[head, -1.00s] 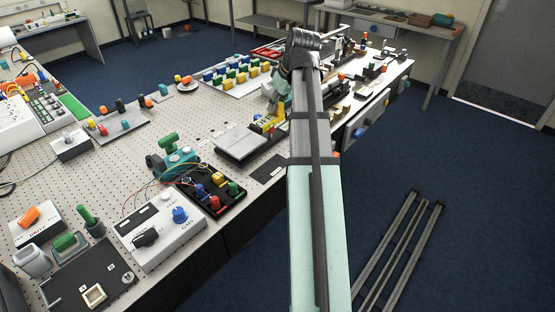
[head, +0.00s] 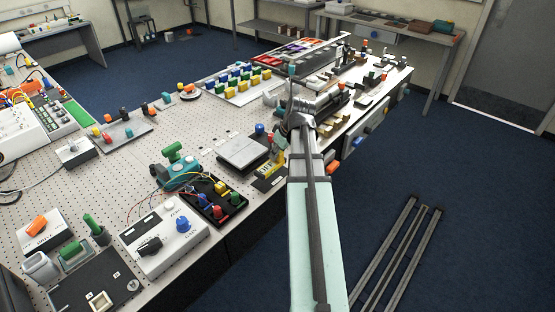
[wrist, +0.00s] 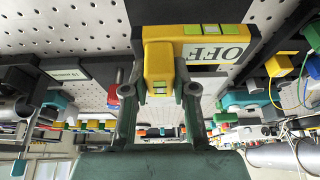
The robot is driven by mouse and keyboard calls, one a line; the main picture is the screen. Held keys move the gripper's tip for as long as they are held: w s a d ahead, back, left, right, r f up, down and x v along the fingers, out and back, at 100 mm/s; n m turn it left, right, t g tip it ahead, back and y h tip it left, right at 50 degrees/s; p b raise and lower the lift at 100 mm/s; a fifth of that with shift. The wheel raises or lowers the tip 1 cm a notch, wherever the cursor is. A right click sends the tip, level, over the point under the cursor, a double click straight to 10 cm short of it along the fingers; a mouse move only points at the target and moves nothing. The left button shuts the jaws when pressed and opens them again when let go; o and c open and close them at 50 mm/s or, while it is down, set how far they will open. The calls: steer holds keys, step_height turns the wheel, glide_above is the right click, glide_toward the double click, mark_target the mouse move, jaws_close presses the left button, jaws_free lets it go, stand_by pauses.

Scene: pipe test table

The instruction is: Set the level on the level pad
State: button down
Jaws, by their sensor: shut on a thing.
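The level is a yellow body with green windows and a white label reading OFF; it fills the upper middle of the wrist view (wrist: 212,45) and shows beside my arm in the head view (head: 278,152). My gripper (wrist: 159,89) is shut on its yellow upright part, one dark finger on each side. A dark pad, likely the level pad (head: 266,184), lies near the table's right edge. The level is over or at this pad, and a dark surface shows behind it in the wrist view (wrist: 190,12). I cannot tell whether they touch. My arm hides part of the area.
A grey plate (head: 242,150) lies left of the level. A black tray with coloured knobs (head: 215,200) and a teal device (head: 178,168) stand nearer. Coloured blocks (head: 240,85) stand farther back. The perforated table (head: 130,165) has clear patches to the left.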

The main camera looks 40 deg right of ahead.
mark_target(277, 160)
steer(key=shift+f+p, duration=0.4)
steer(key=shift+f, duration=1.4)
steer(key=shift+f, duration=0.15)
steer(key=c, duration=0.9)
jaws_free()
steer(key=shift+r, duration=0.25)
steer(key=b+v, duration=0.2)
steer(key=v, duration=1)
steer(key=shift+b, duration=0.3)
